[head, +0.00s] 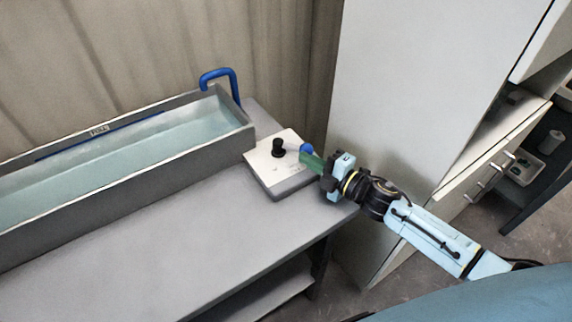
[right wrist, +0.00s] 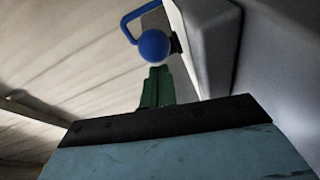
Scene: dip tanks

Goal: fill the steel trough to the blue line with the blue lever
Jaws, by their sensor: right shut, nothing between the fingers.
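The grey steel trough (head: 160,171) stands on the bench at the left and holds pale blue water (head: 120,150). A blue line (head: 75,143) runs along its far wall by a FULL label (head: 99,130); the water surface lies close below it. A blue spout (head: 222,75) bends over the trough's right end. The blue lever's ball (head: 306,148) is at the right side of a white control box (head: 275,165); the ball also shows in the right wrist view (right wrist: 154,46). My right gripper (head: 304,156) is shut and empty, its green fingertips (right wrist: 158,72) right by the ball. Contact is unclear.
A black knob (head: 278,147) stands on top of the control box. A tall white cabinet (head: 420,80) rises close behind my right gripper. The bench top (head: 170,245) in front of the trough is clear. A corrugated wall (head: 130,40) is behind.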

